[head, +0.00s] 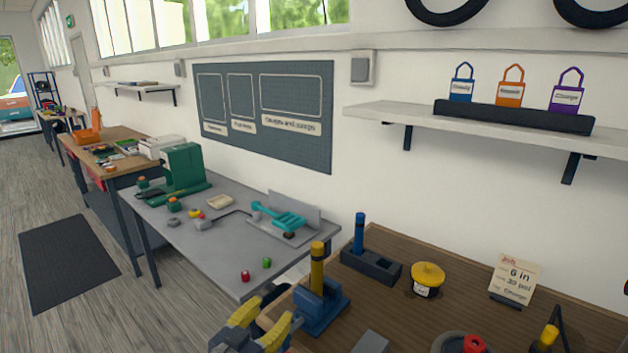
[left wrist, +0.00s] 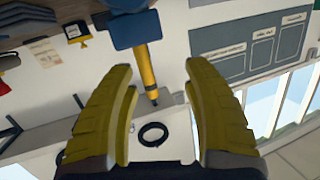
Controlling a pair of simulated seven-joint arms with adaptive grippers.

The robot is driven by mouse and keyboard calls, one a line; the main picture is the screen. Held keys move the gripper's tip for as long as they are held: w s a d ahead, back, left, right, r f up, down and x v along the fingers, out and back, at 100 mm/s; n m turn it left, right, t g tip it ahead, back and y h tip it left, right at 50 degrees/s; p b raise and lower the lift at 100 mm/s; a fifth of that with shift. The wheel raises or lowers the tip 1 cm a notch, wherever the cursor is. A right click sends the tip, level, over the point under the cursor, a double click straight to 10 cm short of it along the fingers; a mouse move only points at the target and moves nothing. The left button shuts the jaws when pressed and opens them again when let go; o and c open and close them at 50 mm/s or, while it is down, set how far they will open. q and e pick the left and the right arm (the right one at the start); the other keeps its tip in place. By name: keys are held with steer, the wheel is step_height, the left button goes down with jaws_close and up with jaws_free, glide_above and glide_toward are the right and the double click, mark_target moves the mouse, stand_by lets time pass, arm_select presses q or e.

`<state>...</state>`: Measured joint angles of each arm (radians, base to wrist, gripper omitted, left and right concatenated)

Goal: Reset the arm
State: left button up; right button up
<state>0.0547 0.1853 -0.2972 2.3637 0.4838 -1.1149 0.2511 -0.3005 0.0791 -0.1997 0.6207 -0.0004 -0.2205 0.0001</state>
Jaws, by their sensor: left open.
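My left gripper (head: 262,322) is at the bottom of the head view, by the left front edge of the brown wooden table (head: 455,270). Its yellow-padded fingers are spread apart. In the left wrist view the left gripper (left wrist: 160,75) is open, with nothing held between its fingers. A blue stand (head: 320,308) with an upright yellow post (head: 317,265) is just right of the gripper in the head view. The yellow post also shows beyond the fingers in the left wrist view (left wrist: 146,70), apart from them. My right gripper is not in view.
The wooden table also holds a dark block (head: 372,265) with a blue post, a yellow-lidded pot (head: 427,275) and a card (head: 515,280). A grey bench (head: 225,240) with tools stands to the left. A shelf (head: 400,115) hangs above.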

arm_select(q)
steer(key=s+a+f+g+y, duration=0.2)
steer(key=s+a+f+y, duration=0.1)
steer(key=s+a+f, duration=0.4)
steer(key=s+a+f+g+y, duration=0.2)
steer(key=s+a+f+y, duration=0.15)
steer(key=f, duration=0.45)
steer(key=s+a+f+m+g+y, duration=0.1)
steer(key=s+a+f+g+y, duration=0.1)
steer(key=s+a+f, duration=0.45)
steer(key=s+a+f+g+y, duration=0.15)
steer(key=s+a, duration=0.25)
steer(key=s, duration=0.5)
steer(key=s+d+f+g+h, duration=0.1)
steer(key=s+d+f, duration=0.15)
steer(key=f, duration=1.35)
steer(key=s+d+f+g+h, duration=0.1)
steer(key=d+f+g, duration=0.15)
steer(key=f, duration=1.35)
steer(key=s+f+n+g+h, duration=0.1)
steer(key=s+f+n+g, duration=0.1)
steer(key=s+f, duration=1.6)
steer(key=s+n, duration=0.1)
steer(key=s, duration=0.1)
steer(key=shift+s+d+f+h, duration=0.35)
steer(key=shift+f+h, duration=0.05)
steer(key=shift+o, duration=0.5)
